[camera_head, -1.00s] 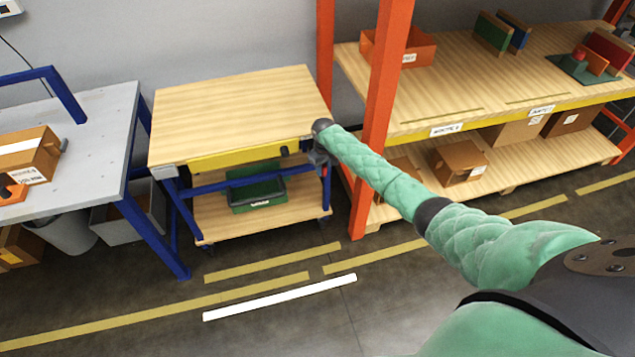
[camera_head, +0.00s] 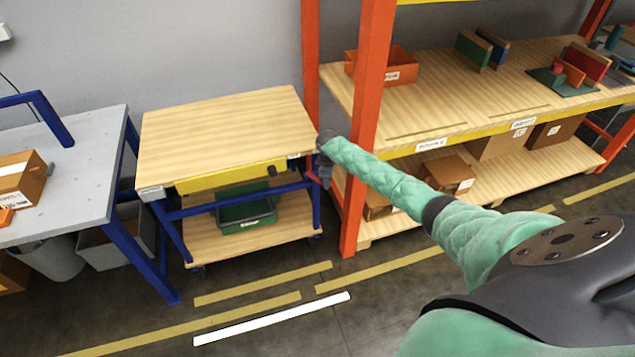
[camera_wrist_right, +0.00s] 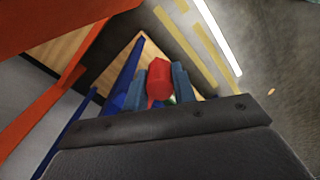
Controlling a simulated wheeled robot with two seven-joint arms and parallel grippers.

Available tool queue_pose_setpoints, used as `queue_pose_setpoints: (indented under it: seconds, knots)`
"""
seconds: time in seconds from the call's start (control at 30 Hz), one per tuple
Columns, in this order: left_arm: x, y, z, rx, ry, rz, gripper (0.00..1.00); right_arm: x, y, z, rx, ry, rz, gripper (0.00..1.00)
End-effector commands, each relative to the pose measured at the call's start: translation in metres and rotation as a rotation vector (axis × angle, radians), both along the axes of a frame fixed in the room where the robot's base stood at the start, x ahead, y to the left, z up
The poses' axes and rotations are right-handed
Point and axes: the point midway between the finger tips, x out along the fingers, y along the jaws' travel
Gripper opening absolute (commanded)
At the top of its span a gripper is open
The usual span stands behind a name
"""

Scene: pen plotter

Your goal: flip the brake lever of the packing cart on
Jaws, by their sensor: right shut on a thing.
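The packing cart (camera_head: 225,130) has a wooden top, a yellow front rail, blue legs and a wooden lower shelf. It stands left of the orange rack. My right gripper (camera_head: 324,178) is at the cart's right front corner, below the top's edge. In the right wrist view, the gripper (camera_wrist_right: 161,73) is shut on a red lever end (camera_wrist_right: 158,76), which sits between its two grey-blue fingers. The lever is hidden by my gripper in the head view, and its exact angle cannot be told. My left gripper is not in view.
An orange rack post (camera_head: 367,130) stands close to the right of my gripper. A grey workbench (camera_head: 85,160) is left of the cart. A green bin (camera_head: 247,215) sits on the cart's lower shelf. The floor in front, with yellow and white strips, is clear.

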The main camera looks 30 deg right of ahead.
Motion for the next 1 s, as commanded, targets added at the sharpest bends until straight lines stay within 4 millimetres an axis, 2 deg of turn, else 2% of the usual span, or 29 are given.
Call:
queue_pose_setpoints:
  seconds: [0.13,0.53,0.57,0.67,1.0]
  knots:
    - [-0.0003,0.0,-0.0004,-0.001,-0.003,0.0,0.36,-0.0025,-0.0066,0.0003,0.0,-0.001,0.014,0.0]
    - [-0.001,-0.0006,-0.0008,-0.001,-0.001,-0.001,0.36,-0.0025,-0.0085,0.0008,-0.001,-0.002,0.016,0.0]
    - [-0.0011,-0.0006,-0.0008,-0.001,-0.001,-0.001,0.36,-0.0025,-0.0085,0.0008,-0.001,-0.002,0.016,0.3]
    - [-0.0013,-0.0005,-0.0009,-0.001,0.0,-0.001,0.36,-0.0026,-0.0084,0.0007,0.0,-0.001,0.016,0.49]
    - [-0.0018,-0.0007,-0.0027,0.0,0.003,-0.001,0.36,-0.0028,-0.0079,0.0027,0.0,-0.001,0.016,0.49]
